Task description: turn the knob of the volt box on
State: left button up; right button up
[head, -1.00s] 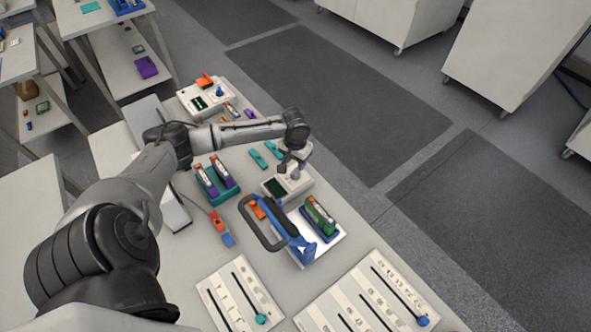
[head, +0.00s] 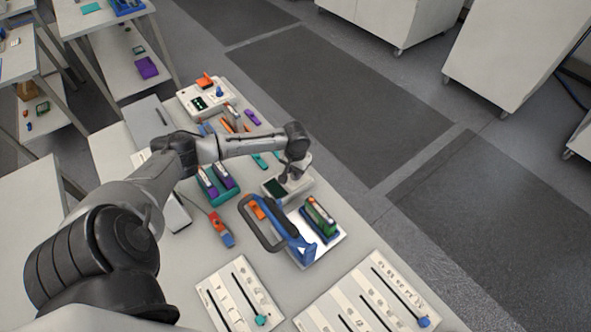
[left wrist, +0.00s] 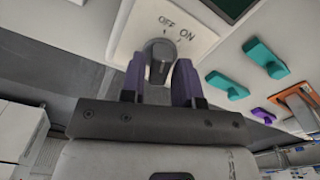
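The volt box (head: 275,188) is a white box with a dark green screen, standing mid-table in the head view. In the left wrist view its white face (left wrist: 195,15) carries the labels OFF and ON above a dark grey knob (left wrist: 159,48). My left gripper (left wrist: 160,72) has its two purple fingers apart, one on each side of the knob. I see no clear grip on it; contact is hard to judge. In the head view the left gripper (head: 287,178) is over the box and hides the knob. My right gripper is not in view.
A blue-handled carrier (head: 290,235) and a blue tray with a green battery (head: 319,217) stand just in front. A teal holder (head: 215,185) is to the left. Slider panels (head: 240,295) lie at the near edge. Teal pieces (left wrist: 265,58) lie beside the box.

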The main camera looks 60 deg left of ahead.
pick_arm(q)
grip_shut()
jog(key=m+p, duration=0.2)
jog(key=p, duration=0.1)
jog(key=shift+r, duration=0.25)
jog(key=m+p, duration=0.2)
jog(key=m, duration=0.1)
jog(key=shift+f+p, duration=0.1)
jog(key=shift+p, duration=0.2)
jog(key=shift+f+m+p, duration=0.1)
jog(key=shift+m+p, duration=0.5)
jog(key=shift+m, duration=0.9)
